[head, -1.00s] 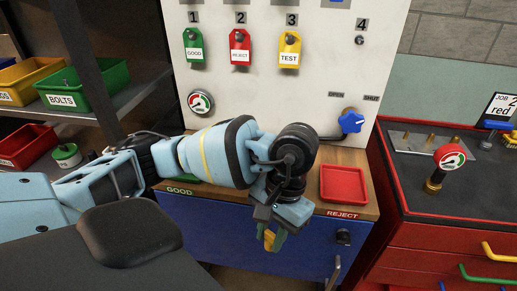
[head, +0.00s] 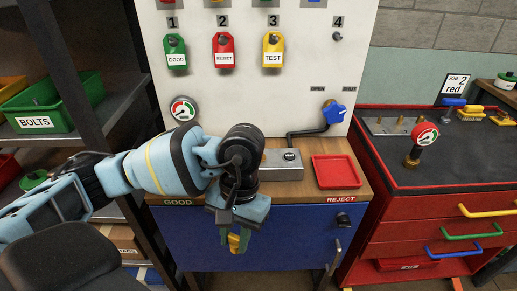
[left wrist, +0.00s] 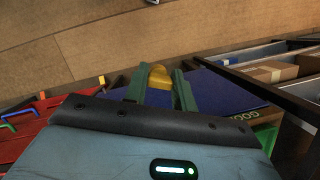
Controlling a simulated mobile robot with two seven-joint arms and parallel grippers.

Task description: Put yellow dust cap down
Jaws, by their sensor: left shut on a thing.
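My left gripper (head: 238,238) is shut on the yellow dust cap (left wrist: 158,76). It holds the cap in the air in front of the blue cabinet (head: 215,243), below the front edge of the wooden top. In the left wrist view the cap shows between the two green fingers of the gripper (left wrist: 160,88). In the head view the fingers hide most of the cap. My right gripper is not in view.
A metal block (head: 284,166) and a red tray (head: 340,171) stand on the wooden top. Tags hang on the white panel (head: 290,95). My left arm covers the GOOD side.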

